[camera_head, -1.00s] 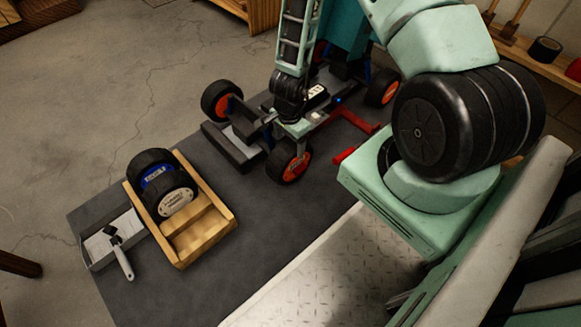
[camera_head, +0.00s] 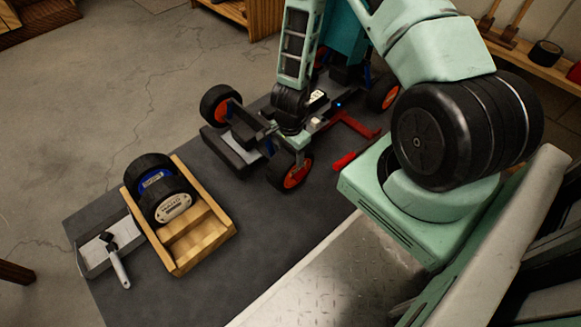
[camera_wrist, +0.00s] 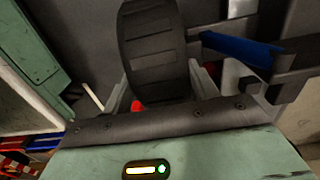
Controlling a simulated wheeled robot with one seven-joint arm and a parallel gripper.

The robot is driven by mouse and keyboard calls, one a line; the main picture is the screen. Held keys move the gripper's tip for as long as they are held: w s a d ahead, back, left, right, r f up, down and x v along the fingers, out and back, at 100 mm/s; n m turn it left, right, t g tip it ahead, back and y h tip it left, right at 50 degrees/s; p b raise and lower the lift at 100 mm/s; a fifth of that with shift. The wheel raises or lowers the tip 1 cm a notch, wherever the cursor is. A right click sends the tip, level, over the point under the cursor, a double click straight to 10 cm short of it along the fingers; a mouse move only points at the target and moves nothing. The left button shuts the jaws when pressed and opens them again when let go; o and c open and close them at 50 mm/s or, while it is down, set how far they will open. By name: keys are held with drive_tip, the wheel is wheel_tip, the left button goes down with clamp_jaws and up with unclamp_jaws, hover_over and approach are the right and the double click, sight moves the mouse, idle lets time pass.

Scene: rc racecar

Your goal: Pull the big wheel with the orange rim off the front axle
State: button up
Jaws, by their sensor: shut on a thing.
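The big wheel with the orange rim (camera_head: 291,173) is at the near front corner of the racecar, upright over the grey mat. My gripper (camera_head: 297,153) comes down on it from above and is shut on its tyre. In the wrist view the black treaded tyre (camera_wrist: 155,50) sits between my fingers (camera_wrist: 165,95), its orange face turned out of sight. A blue suspension part (camera_wrist: 240,50) runs from the wheel's side to the right. I cannot tell whether the wheel is still seated on the axle. The other front wheel (camera_head: 220,105) is on the car's far side.
A wooden tray (camera_head: 205,243) holding black wheels stands on the mat, left of the car. A grey tray with a white-handled tool (camera_head: 118,265) lies beside it. A red piece (camera_head: 344,161) lies near the wheel. Mat between the wooden tray and car is clear.

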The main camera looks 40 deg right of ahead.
drive_tip(key=s+b, duration=0.4)
drive_tip(key=s, duration=0.4)
drive_tip(key=shift+s+d, duration=0.15)
drive_tip(key=shift+s, duration=0.05)
idle(1.3)
idle(0.4)
drive_tip(key=s+r+p, duration=0.1)
drive_tip(key=p, duration=0.1)
drive_tip(key=s+r+p, duration=0.1)
drive_tip(key=r, duration=0.1)
drive_tip(key=s+r+p, duration=0.1)
drive_tip(key=r+p, duration=0.1)
drive_tip(key=shift+p, duration=0.35)
drive_tip(key=shift+s, duration=0.1)
idle(0.3)
